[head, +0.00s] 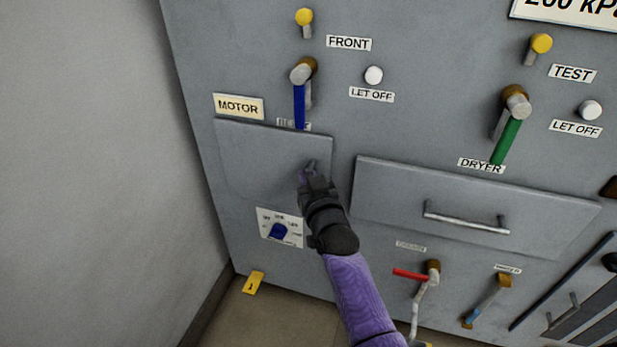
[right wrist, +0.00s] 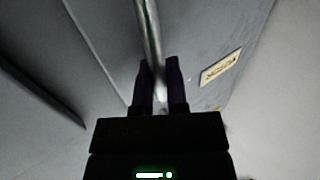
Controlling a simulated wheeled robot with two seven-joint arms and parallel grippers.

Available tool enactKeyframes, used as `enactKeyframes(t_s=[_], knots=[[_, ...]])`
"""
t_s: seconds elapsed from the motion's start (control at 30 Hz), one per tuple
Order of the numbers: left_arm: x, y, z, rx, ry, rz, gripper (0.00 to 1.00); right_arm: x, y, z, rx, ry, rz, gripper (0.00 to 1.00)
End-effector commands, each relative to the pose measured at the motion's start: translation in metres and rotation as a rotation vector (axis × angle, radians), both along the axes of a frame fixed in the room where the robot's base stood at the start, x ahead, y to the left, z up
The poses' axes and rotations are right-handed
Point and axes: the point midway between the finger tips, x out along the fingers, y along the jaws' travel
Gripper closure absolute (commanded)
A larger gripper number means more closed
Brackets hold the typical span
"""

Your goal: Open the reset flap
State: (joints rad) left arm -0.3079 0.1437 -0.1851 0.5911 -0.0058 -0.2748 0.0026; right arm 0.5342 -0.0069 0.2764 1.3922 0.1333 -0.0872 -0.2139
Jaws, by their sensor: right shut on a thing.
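The flap (head: 262,158) is a grey panel under the MOTOR label (head: 238,107) on the grey cabinet front. Whether it stands a little away from the cabinet, I cannot tell. My right gripper (head: 309,174) is at the flap's right part, its arm coming up from below. In the right wrist view, the gripper (right wrist: 158,68) has its fingers on either side of a shiny metal handle bar (right wrist: 150,35) and is shut on it. In the head view the gripper hides most of this handle. My left gripper is in neither view.
A selector with a blue knob (head: 278,231) sits below the flap, and a blue lever (head: 299,105) hangs just above it. A wider grey panel with a bar handle (head: 466,222) is to the right. A plain wall (head: 110,150) stands at the left.

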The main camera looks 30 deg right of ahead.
Motion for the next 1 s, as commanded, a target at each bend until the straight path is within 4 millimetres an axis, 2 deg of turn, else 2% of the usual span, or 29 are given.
enactKeyframes(t_s=[0.47,1.0], knots=[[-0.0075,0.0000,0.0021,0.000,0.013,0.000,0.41,-0.0003,0.0001,-0.0009,0.001,0.002,0.000,1.00],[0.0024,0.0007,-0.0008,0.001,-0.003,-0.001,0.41,-0.0003,0.0001,-0.0013,0.001,0.003,0.000,1.00]])
